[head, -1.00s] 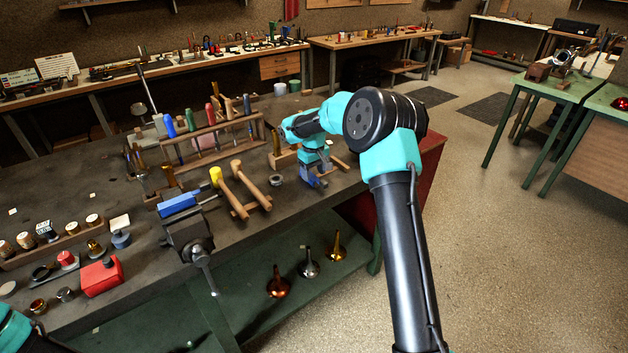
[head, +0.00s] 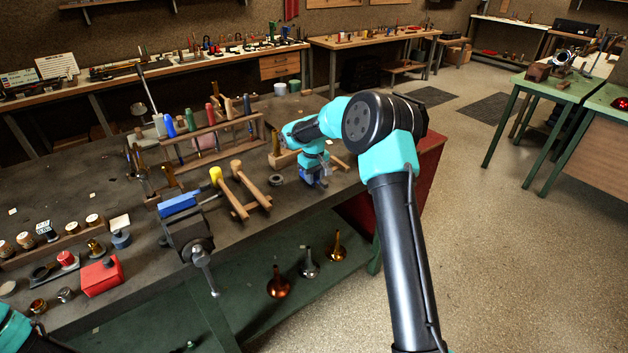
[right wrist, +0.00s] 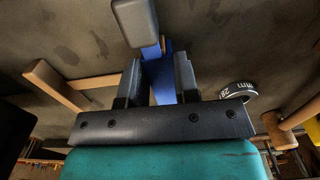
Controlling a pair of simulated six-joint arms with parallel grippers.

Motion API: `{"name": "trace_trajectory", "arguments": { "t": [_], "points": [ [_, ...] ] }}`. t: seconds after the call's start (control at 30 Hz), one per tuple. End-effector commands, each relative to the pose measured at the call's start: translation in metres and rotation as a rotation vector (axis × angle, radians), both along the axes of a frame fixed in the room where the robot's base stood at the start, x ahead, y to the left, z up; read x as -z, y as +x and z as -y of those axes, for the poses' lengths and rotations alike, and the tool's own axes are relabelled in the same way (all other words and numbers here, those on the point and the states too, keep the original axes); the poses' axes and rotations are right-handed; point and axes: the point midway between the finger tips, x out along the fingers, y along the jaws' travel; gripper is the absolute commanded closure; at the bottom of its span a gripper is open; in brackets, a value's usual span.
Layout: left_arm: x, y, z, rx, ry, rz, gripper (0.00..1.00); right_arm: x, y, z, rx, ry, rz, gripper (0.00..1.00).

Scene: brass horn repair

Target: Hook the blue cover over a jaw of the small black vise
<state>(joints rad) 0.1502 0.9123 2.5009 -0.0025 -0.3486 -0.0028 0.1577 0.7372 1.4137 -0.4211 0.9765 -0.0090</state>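The small black vise (head: 188,236) stands at the bench's front edge, its handle hanging over. A blue piece (head: 180,204) sits along its back side, apparently over the back jaw. Another blue cover (head: 305,181) is at the fingers of my right gripper (head: 313,176), low over the bench's right part. In the right wrist view, the blue cover (right wrist: 163,80) runs between the two dark fingers of my right gripper (right wrist: 157,72). The fingers stand close on either side; whether both press on it is unclear. My left gripper is out of view; only a teal arm part shows at bottom left.
A tool rack (head: 210,132) is behind. A dark ring (head: 277,180) lies left of the gripper, and a red box (head: 101,277) left of the vise.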

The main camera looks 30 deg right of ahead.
Motion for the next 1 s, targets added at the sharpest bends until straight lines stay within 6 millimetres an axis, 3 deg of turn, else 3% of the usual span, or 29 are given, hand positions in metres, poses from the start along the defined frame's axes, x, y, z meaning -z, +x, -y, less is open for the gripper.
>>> {"name": "trace_trajectory", "arguments": {
  "t": [0.23, 0.57, 1.0],
  "points": [
    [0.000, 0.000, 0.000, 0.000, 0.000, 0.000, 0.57, 0.000, 0.000, 0.000, 0.000, 0.000, 0.000, 0.96],
    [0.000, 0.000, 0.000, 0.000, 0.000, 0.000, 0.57, -0.003, 0.000, 0.000, 0.000, 0.000, 0.001, 0.96],
    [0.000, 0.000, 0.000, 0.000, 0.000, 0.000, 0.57, -0.036, -0.004, -0.003, -0.001, 0.000, 0.000, 0.96]
  ]
}}
